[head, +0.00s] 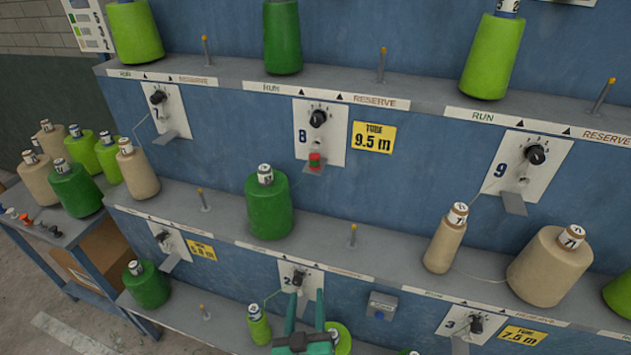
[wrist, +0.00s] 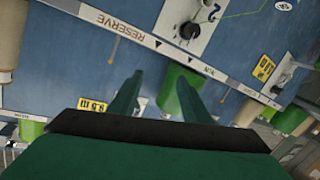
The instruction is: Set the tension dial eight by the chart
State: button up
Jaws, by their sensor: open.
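The tension dial eight (head: 317,118) is a black knob with a pale pointer on a white plate (head: 328,148) marked 8, in the middle of the head view. Its pointer setting is too small to read. A red and green piece (head: 315,160) sits on the bracket below it. A yellow tag (head: 374,138) reading "TUBE 9.5 m" is beside the plate. A white card (head: 90,28) at top left may be the chart; its text is unreadable. My gripper (head: 308,300) is open and empty, low in front of the plate marked 2, well below dial eight.
A large green cone (head: 268,205) stands on the shelf below dial eight. Dials 7 (head: 158,97) and 9 (head: 536,154) flank it. Upright pegs and shelf edges stick out. A dark knob (wrist: 190,30) shows in the wrist view. A side table (head: 60,235) is at left.

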jog(key=w+r+m+h, duration=0.1)
jog(key=w+r+h, duration=0.1)
jog(key=w+r, duration=1.2)
jog(key=m+h, duration=0.3)
send_near(315, 123)
jog(key=shift+t, duration=0.3)
jog(key=x, duration=1)
jog(key=shift+w+d+f, duration=0.15)
jog(key=shift+f, duration=0.15)
jog(key=shift+c, duration=0.4)
jog(key=c, duration=1)
